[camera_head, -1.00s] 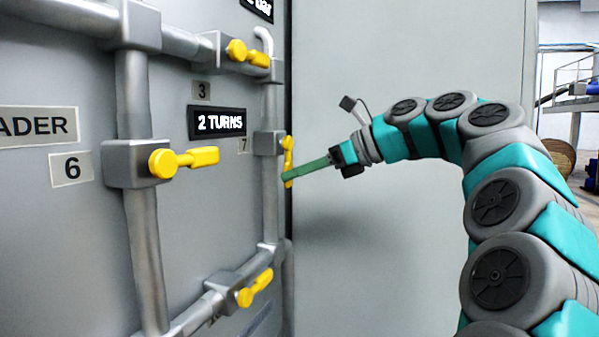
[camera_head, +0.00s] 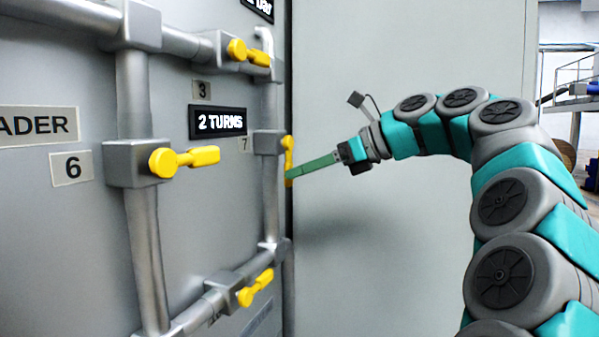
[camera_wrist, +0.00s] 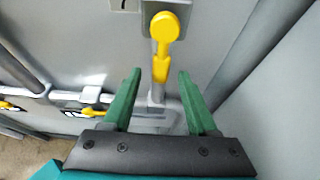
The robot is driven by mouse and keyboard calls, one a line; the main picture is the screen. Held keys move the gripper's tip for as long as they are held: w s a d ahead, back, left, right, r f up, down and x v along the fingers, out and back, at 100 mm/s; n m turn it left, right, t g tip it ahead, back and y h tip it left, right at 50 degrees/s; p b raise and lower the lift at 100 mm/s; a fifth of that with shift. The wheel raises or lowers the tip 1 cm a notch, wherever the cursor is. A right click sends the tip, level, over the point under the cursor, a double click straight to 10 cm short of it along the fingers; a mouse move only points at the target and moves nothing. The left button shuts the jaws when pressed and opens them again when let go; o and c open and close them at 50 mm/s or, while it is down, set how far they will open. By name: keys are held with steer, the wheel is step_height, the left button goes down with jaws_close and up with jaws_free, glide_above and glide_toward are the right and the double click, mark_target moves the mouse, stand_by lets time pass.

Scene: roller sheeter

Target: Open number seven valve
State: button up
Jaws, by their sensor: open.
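The number seven valve (camera_head: 288,150) has a yellow handle at the panel's right edge, seen nearly edge-on, with its lever hanging down. In the wrist view the yellow valve handle (camera_wrist: 164,30) has its round hub at the top and its lever pointing down. The 7 label (camera_wrist: 125,4) is left of it. My gripper (camera_wrist: 159,73) is open, with green fingers on either side of the lever's lower end in the picture. In the head view my gripper (camera_head: 289,174) overlaps the lower lever. I cannot tell whether they touch.
The number 6 valve (camera_head: 180,160) is to the left, another yellow valve (camera_head: 248,52) above and one (camera_head: 255,288) below. Grey pipes (camera_head: 272,200) run along the panel. A sign reads 2 TURNS (camera_head: 218,121). A flat grey wall (camera_head: 400,250) stands right of the panel.

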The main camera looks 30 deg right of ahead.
steer(key=v, duration=0.6)
steer(key=shift+s+d, duration=0.15)
stand_by(0.5)
